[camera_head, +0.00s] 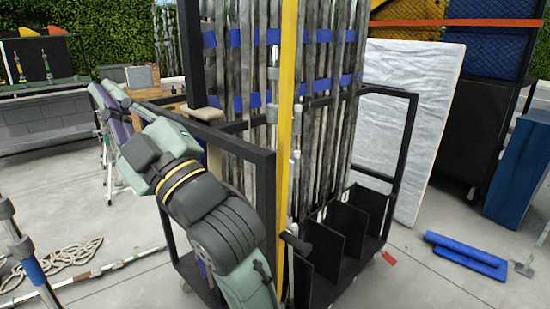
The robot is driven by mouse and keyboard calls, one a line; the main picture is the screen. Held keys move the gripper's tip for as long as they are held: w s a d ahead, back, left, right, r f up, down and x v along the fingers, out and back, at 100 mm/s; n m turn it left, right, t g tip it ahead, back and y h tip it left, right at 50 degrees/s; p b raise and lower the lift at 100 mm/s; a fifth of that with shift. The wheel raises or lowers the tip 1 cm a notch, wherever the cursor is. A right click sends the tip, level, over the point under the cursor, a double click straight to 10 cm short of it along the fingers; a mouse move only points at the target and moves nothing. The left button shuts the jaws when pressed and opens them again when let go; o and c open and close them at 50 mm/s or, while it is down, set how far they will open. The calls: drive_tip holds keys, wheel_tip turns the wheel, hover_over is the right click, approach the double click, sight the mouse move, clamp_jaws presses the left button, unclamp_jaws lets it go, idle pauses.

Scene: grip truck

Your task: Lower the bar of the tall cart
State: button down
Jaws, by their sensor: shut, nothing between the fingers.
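The tall cart (265,190) stands in the middle of the head view, a black frame on casters packed with upright grey poles (330,100). A black horizontal bar (215,138) crosses its near left side at mid height. It meets a black upright beside a tall yellow post (287,110). Another black rail (388,92) runs along the right side. My arm, green-grey with dark covers and a yellow band, rises in front of the cart's left part and covers some of its frame. I cannot make out my gripper in this view.
A pale panel (405,110) leans behind the cart. A blue roll (465,257) and a red tag (389,257) lie on the concrete at right. Rope (60,258) and a long pole (100,270) lie at left. Other dark carts stand behind at right.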

drive_tip(key=w+d+f+t+h+b, duration=0.1)
drive_tip(key=w+d+f+h, duration=0.2)
drive_tip(key=d, duration=0.2)
drive_tip(key=w+d+f+t+h+b, duration=0.1)
drive_tip(key=w+d+f+h, duration=0.2)
drive_tip(key=d, duration=0.2)
drive_tip(key=n+h+b, duration=0.2)
drive_tip(key=h, duration=0.4)
approach(271, 154)
wheel_tip(271, 154, up, 3)
drive_tip(key=s+a, duration=0.2)
drive_tip(key=p+x, duration=0.1)
drive_tip(key=x, duration=0.2)
drive_tip(key=w+d+p+x, duration=0.1)
drive_tip(key=x, duration=0.3)
drive_tip(key=d+p+x, duration=0.1)
drive_tip(key=x, duration=0.2)
drive_tip(key=shift+w+f, duration=0.25)
drive_tip(key=shift+w, duration=0.15)
drive_tip(key=shift+w+d+f, duration=0.1)
drive_tip(key=shift+w+d, duration=0.3)
drive_tip(key=shift+w, duration=0.1)
